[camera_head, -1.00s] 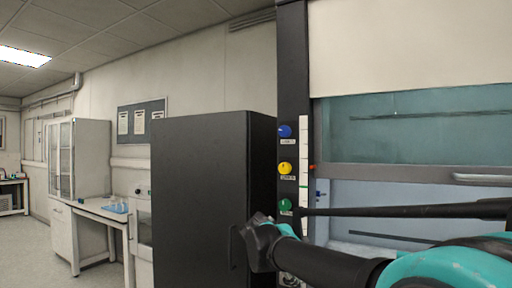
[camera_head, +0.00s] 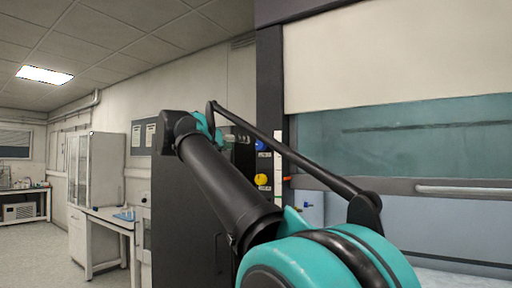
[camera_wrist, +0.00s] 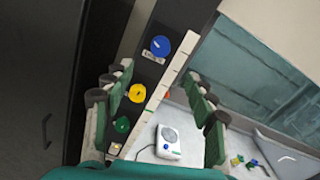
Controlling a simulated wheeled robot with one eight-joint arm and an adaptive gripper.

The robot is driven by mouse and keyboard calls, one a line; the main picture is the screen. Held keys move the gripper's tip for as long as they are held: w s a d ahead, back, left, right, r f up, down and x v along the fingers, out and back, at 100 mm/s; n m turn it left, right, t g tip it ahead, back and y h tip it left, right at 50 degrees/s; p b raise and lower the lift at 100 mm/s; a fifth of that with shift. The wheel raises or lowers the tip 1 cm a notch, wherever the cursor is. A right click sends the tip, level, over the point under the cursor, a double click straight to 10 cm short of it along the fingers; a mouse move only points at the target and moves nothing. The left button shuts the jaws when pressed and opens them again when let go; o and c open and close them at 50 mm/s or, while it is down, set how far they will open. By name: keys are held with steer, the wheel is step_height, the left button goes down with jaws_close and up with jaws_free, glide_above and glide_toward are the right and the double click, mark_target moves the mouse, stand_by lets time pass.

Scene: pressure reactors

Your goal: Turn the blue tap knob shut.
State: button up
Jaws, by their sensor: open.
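The blue tap knob (camera_wrist: 160,45) is on the dark post of the fume hood. It shows whole in the wrist view, above a small label. My gripper (camera_wrist: 157,74) is open and empty, with one green finger on each side of the wrist view. The knob lies beyond the fingertips, near the middle between them, and nothing touches it.
A yellow knob (camera_wrist: 136,93) and a green knob (camera_wrist: 122,124) sit below the blue one on the post. A white device (camera_wrist: 170,142) stands on the hood's work surface. A dark cabinet (camera_wrist: 40,90) stands at the left. The hood's glass sash (camera_head: 400,130) is at the right.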

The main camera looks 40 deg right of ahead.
mark_target(259, 145)
steer(key=x, duration=1.5)
steer(key=shift+d, duration=0.2)
steer(key=shift+c, duration=0.2)
steer(key=c, duration=1.1)
steer(key=shift+m, duration=0.3)
steer(key=m, duration=0.6)
steer(key=shift+m, duration=0.3)
steer(key=m, duration=0.6)
steer(key=shift+m, duration=0.4)
